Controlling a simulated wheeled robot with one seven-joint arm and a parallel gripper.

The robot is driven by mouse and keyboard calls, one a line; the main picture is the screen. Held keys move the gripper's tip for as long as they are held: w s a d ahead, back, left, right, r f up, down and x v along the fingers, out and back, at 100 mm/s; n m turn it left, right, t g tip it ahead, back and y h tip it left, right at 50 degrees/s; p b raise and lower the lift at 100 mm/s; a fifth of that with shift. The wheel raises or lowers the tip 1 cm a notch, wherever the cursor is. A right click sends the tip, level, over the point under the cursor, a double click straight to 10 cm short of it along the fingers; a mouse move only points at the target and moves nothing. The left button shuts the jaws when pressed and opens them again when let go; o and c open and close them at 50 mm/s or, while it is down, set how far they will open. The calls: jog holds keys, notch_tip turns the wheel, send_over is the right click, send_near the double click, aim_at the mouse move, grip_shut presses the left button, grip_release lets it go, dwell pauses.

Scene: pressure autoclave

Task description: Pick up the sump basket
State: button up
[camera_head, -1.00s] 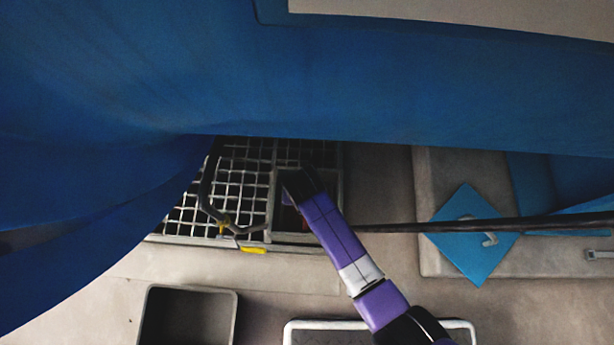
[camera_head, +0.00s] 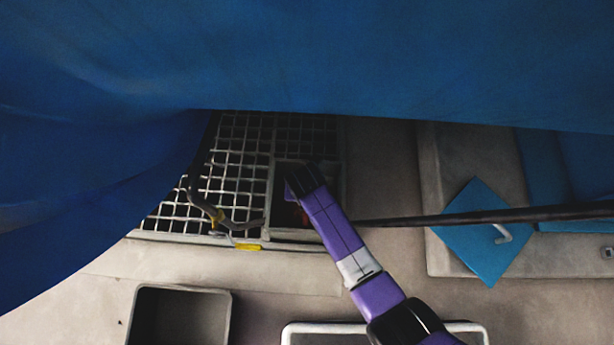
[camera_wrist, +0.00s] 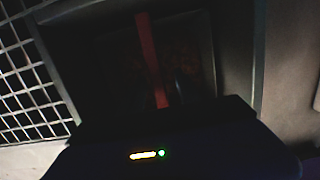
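A dark square opening (camera_head: 284,172) lies in the right part of the floor grating. In the wrist view, a red upright strip (camera_wrist: 150,60) stands inside it against a dark reddish area, probably the sump basket with its handle. The basket's outline is too dark to make out. My gripper (camera_head: 291,190) points down into the opening at the end of my purple arm. One dark finger shows just right of the red strip in the wrist view. Whether it touches the strip, and how wide the fingers stand, cannot be told.
A blue drape (camera_head: 330,70) covers the upper picture. A metal grating (camera_head: 235,165) with a bent hose (camera_head: 195,190) lies left of the opening. A dark bar (camera_head: 450,218) runs right from my arm. An empty grey bin (camera_head: 180,318), a tray (camera_head: 300,328) and a blue square (camera_head: 478,240) lie nearby.

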grip_shut()
dwell(1.3)
